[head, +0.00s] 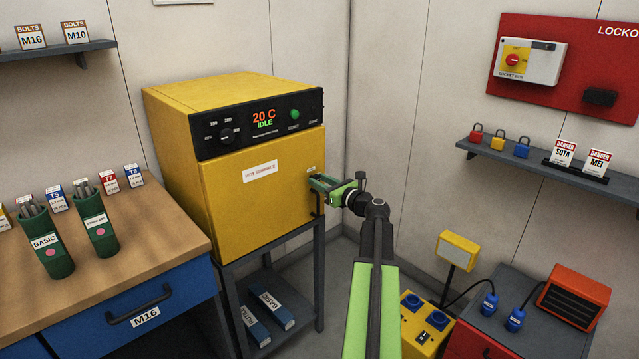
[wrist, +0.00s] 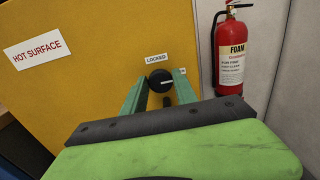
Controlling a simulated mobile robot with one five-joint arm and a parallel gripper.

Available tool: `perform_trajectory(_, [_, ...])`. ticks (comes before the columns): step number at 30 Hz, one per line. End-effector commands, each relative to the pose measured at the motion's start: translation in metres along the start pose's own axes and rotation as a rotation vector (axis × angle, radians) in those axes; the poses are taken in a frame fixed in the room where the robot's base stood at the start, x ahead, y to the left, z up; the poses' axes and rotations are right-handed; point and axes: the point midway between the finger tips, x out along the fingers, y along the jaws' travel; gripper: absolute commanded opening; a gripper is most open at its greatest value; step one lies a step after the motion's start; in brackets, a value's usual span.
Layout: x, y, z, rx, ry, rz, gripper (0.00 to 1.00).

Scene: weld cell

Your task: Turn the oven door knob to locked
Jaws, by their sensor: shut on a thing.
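The yellow oven (head: 258,190) stands on a dark stand, its door closed. Its black door knob (wrist: 159,80) sits between my fingers in the wrist view. The knob's white pointer line points roughly right, toward a small label partly hidden by my right finger. The LOCKED label (wrist: 156,57) is directly above the knob. My gripper (wrist: 159,77) is shut on the knob, one green finger on each side. In the head view my gripper (head: 320,182) reaches the right edge of the oven door and mostly hides the knob.
The oven display reads 20 C and IDLE. A fire extinguisher (wrist: 230,50) hangs on the wall right of the oven. A wooden bench (head: 150,225) with green electrode holders is at left. A red cabinet (head: 480,335) and a yellow power box (head: 425,325) stand at lower right.

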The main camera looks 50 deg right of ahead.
Motion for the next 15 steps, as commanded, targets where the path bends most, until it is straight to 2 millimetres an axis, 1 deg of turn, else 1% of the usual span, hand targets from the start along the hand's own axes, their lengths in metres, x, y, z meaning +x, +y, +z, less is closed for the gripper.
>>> perform_trajectory(8, [0.0025,0.0003,-0.0005,-0.084,0.001,0.01,0.0])
perform_trajectory(15, [0.0021,0.0005,-0.0007,-0.267,0.0,0.009,0.0])
